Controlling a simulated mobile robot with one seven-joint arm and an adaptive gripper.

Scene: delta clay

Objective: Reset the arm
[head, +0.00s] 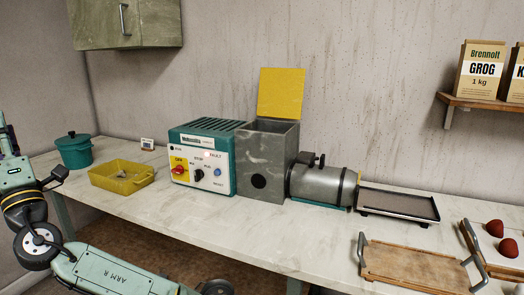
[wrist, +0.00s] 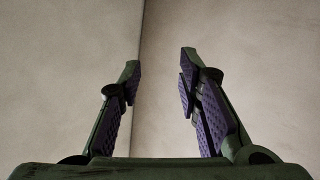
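My gripper (wrist: 160,62) is open and empty in the wrist view, its two purple-padded fingers wide apart. Between and beyond them are only bare, pale wall surfaces and a vertical corner line. My fingers cannot be made out in the head view. Nothing is touching the gripper.
The worktable (head: 255,228) holds a teal pot (head: 75,152), yellow tray (head: 122,178), control box (head: 203,160), grey machine with raised yellow lid (head: 268,160), dark tray (head: 398,204) and wooden tray (head: 415,266). A cabinet (head: 125,24) hangs upper left. The front-middle tabletop is clear.

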